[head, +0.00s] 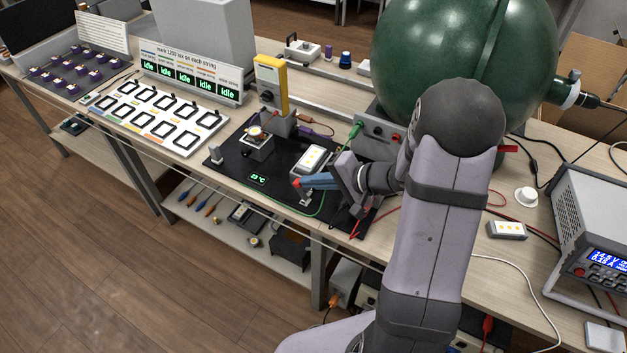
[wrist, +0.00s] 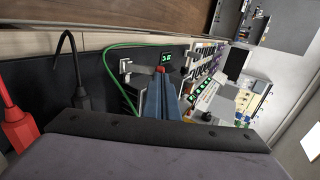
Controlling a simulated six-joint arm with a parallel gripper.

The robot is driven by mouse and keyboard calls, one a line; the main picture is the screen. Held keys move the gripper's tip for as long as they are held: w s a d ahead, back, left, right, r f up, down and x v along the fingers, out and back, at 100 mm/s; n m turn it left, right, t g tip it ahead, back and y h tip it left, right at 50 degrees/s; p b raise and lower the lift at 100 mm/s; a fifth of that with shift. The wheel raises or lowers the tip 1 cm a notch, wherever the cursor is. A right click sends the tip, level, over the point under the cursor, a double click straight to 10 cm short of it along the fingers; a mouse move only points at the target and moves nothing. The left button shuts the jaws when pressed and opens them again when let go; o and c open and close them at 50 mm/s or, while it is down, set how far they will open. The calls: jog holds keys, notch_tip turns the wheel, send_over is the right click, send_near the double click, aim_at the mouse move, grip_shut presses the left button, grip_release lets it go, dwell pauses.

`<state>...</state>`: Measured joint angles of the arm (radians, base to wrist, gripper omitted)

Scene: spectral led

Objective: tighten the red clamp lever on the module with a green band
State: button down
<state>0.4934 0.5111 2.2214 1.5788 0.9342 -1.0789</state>
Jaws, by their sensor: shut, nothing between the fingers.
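A module with yellow LEDs (head: 311,158) sits on a small stand on the black mat (head: 236,181). I cannot make out a green band on it. The red clamp lever (head: 296,183) shows as a small red end at the stand's near side. It also shows in the wrist view (wrist: 160,69), just past my fingertips. My gripper (head: 303,182) has blue fingers, closed together and empty, pointing left at the lever. The fingertips (wrist: 161,77) meet or nearly meet the red end; I cannot tell whether they touch. The fingers hide part of the lever and stand.
A green cable (head: 318,204) loops close below the gripper. A small display (head: 259,179) lies on the mat, and a yellow meter (head: 271,83) stands behind. A large green sphere (head: 465,45) is at the back right. Another LED module (head: 507,229) lies on the bench at right.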

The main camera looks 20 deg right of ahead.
aim_at(297, 180)
jog(key=shift+w+a, duration=0.1)
jog(key=g+h+p, duration=0.1)
jog(key=p, duration=0.1)
jog(key=w+a+r+g+h+p, duration=0.1)
jog(key=p, duration=0.1)
jog(key=shift+w+a+p, duration=0.25)
jog(key=shift+a+p, duration=0.05)
jog(key=g+h+p, duration=0.1)
jog(key=p, duration=0.2)
jog(key=shift+w+a, duration=0.3)
jog(key=shift+a, duration=0.05)
jog(key=p, duration=0.2)
jog(key=g+h+p, duration=0.1)
jog(key=shift+w+a+f+p, duration=0.2)
jog(key=shift+w+a+p, duration=0.15)
jog(key=shift+w+p, duration=0.05)
jog(key=g+h+p, duration=0.1)
jog(key=p, duration=0.1)
jog(key=shift+w+a+f+p, duration=0.3)
jog(key=shift+w+a+f, duration=0.05)
jog(key=shift+f, duration=0.05)
jog(key=shift+w+a+f+p, duration=0.3)
jog(key=shift+w+a+f, duration=0.15)
jog(key=shift+w+f, duration=0.05)
jog(key=shift+w+a+f+b, duration=0.45)
jog(key=shift+f+b, duration=0.1)
jog(key=shift+b, duration=0.15)
jog(key=shift+s+f, duration=0.1)
jog(key=shift+s, duration=0.05)
